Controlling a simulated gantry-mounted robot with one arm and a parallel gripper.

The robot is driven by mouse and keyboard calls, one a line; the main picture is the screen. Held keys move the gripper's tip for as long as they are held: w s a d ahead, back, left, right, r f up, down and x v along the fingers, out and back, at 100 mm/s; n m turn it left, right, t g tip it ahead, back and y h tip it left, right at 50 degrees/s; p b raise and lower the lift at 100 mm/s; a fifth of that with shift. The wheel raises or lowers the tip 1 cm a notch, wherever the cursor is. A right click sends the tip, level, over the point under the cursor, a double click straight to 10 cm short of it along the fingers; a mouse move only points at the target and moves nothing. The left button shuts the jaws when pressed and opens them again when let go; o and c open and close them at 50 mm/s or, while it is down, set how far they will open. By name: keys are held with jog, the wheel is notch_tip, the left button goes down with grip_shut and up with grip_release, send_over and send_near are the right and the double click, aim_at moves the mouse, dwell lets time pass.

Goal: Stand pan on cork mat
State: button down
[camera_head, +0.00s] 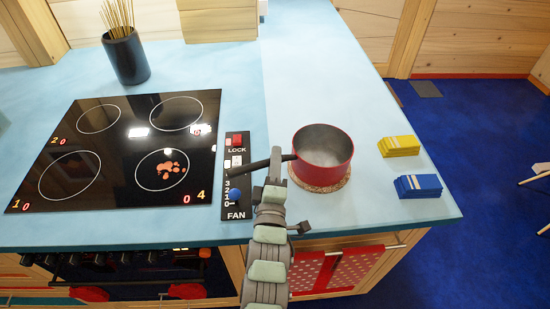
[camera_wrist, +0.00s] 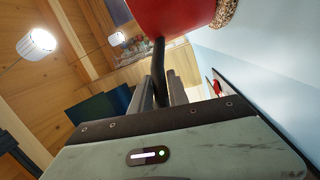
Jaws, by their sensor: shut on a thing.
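The red pan (camera_head: 322,150) is upright over the round cork mat (camera_head: 322,184) on the blue counter. Its base appears to rest on the cork; I cannot make out a gap. Most of the mat is hidden under the pan. In the wrist view the pan (camera_wrist: 170,14) is at the top, with the cork edge (camera_wrist: 226,13) against its base. My gripper (camera_head: 272,184) is shut on the pan's black handle (camera_head: 258,164), left of the pan. The handle (camera_wrist: 159,60) also shows between the fingers in the wrist view.
Left is a black hob (camera_head: 110,150) with an orange-red patch on its front right ring. A control strip (camera_head: 237,180) with knobs lies beside the hob. Yellow (camera_head: 399,146) and blue (camera_head: 418,186) blocks are at the right edge. A dark pot of sticks (camera_head: 126,58) stands behind.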

jog(key=c, duration=1.3)
grip_release()
jog(key=shift+f, duration=0.1)
